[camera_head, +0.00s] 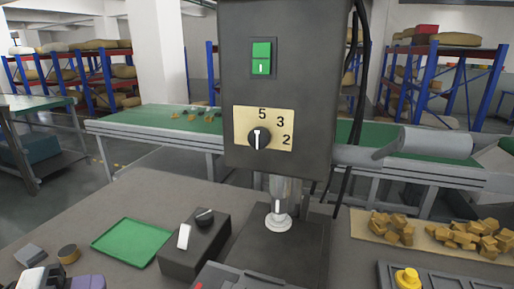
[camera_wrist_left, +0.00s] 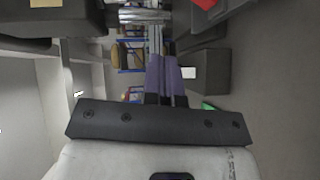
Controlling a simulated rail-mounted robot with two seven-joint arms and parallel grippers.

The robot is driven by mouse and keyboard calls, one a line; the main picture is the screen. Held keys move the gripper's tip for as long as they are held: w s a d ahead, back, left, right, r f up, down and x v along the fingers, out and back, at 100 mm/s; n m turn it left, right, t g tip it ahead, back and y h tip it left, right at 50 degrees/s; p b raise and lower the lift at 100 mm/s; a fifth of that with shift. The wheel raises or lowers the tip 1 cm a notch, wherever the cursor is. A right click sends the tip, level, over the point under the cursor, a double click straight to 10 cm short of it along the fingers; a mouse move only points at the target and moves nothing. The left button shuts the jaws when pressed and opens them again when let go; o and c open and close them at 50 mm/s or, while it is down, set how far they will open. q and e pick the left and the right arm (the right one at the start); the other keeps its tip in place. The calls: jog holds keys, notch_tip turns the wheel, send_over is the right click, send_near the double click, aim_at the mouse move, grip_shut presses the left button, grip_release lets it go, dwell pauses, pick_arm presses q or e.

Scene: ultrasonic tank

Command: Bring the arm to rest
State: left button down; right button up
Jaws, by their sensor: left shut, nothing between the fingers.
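My left gripper (camera_head: 88,282) shows at the bottom left corner of the head view, with a white and black wrist and purple fingers. In the left wrist view the two purple fingers of the left gripper (camera_wrist_left: 163,60) lie close together, shut, with nothing seen between them. It is low at the near left of the table, left of and nearer than the green tray (camera_head: 135,246), apart from it. Most of the left arm is outside the head view. My right gripper is in neither view.
A grey machine head (camera_head: 290,175) with a green switch and a dial stands mid-table. A dark control box (camera_head: 187,262) stands right of the tray. Brown chunks (camera_head: 470,238) lie on a board at right. A small grey block (camera_head: 29,255) and brown disc (camera_head: 68,254) lie beside the left gripper.

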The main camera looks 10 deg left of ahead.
pick_arm(q)
notch_tip(320, 180, up, 8)
jog(key=w+a+n+t+h, duration=0.25)
jog(key=n+t, duration=0.35)
jog(key=n, duration=0.6)
jog(key=s+a+r+n+t+y, duration=0.15)
jog(key=a+n+t+y, duration=0.35)
jog(key=n+y, duration=0.9)
jog(key=a+r+n+t+y, duration=0.3)
jog(key=a+n+t+y, duration=0.35)
jog(key=n, duration=1.35)
notch_tip(320, 180, down, 18)
jog(key=n+g+y+p, duration=0.2)
jog(key=n+g+y, duration=0.3)
jog(key=n+g, duration=1.05)
jog(key=s+d+f+n+g+h+p, duration=0.2)
jog(key=s+d+f+h+p, duration=0.1)
jog(key=d+f, duration=0.55)
jog(key=s+d+f+g+h+p, duration=0.3)
jog(key=s+d+f+h+p, duration=0.15)
jog(key=s+d, duration=0.45)
jog(key=s+d+f+g+h+p, duration=0.35)
jog(key=s+d+f, duration=0.35)
jog(key=s, duration=0.4)
notch_tip(320, 180, up, 38)
jog(key=w+y+p, duration=0.1)
jog(key=p, duration=3.7)
jog(key=shift+d+r, duration=0.15)
jog(key=shift+r, duration=0.05)
